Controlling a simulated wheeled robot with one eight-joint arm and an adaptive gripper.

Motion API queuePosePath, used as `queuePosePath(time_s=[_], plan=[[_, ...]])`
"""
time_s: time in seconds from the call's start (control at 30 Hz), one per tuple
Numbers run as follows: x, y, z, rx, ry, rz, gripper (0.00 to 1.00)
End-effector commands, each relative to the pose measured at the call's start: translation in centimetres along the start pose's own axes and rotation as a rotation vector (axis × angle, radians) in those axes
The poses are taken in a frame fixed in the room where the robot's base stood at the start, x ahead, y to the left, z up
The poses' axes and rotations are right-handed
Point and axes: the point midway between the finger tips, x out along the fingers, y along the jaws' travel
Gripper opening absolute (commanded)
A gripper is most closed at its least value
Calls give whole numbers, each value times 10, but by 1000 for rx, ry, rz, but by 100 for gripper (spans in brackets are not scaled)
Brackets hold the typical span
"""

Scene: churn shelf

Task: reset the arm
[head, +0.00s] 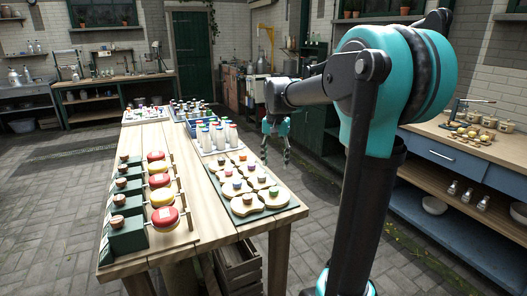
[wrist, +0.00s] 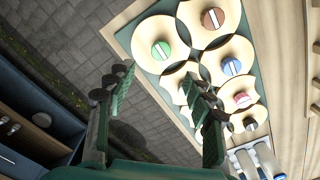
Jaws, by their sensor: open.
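My arm rises at the right of the head view and reaches across toward the table. My gripper (head: 276,145) hangs at the table's right edge, fingers pointing down. In the wrist view my gripper (wrist: 160,85) has its two green fingers spread wide apart, with nothing held between them. Below it lies the table's edge and the stone floor. One finger overlaps the green tray (head: 236,208) of pale round boards with coloured knobs in the wrist view.
The wooden table (head: 205,215) also holds a rack of red and yellow discs (head: 160,182) and a tray of white bottles with coloured caps (head: 218,137). A blue-drawered bench (head: 444,157) stands at the right. Open paved floor (head: 58,200) lies to the left.

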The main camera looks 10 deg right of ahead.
Motion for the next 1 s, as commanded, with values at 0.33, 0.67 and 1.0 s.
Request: queuePosePath(time_s=[0.33, 0.67, 1.0], plan=[[116, 78, 92, -254, 185, -75, 53], [195, 133, 173, -448, 340, -87, 53], [201, 136, 179, -465, 352, -86, 53]])
